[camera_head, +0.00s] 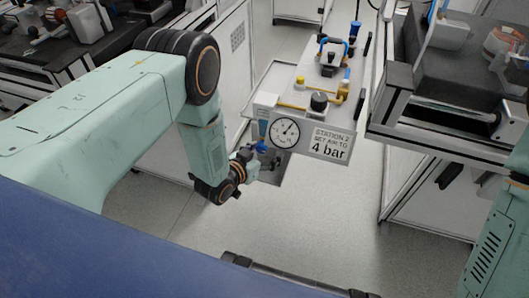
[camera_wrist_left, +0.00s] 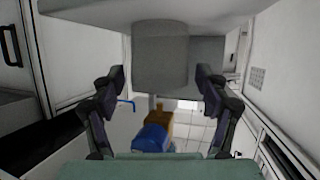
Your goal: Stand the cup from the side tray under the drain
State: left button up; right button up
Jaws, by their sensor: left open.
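My left gripper (camera_head: 253,166) is below the gauge panel of the station in the head view. In the left wrist view the left gripper (camera_wrist_left: 161,82) is open, with a finger on each side of a grey cylinder (camera_wrist_left: 160,55) that looks like the cup. A gap shows on both sides of it. The cylinder meets a broad grey surface (camera_wrist_left: 85,8) at the top of that picture. A blue and brass fitting (camera_wrist_left: 152,138), possibly the drain, shows lower down; a blue part (camera_head: 262,147) also shows beside the gripper in the head view. The cup cannot be made out in the head view. My right gripper is not in view.
The station panel carries a round gauge (camera_head: 285,132) and a "4 bar" sign (camera_head: 331,143). A black knob (camera_head: 319,102) and yellow pipes are on top. A bench (camera_head: 430,135) stands at the right. Open floor (camera_head: 320,220) lies in front.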

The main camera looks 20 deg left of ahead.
pick_arm(q)
jog(key=p+v, duration=0.4)
jog(key=v, duration=0.8)
jog(key=shift+r, duration=0.2)
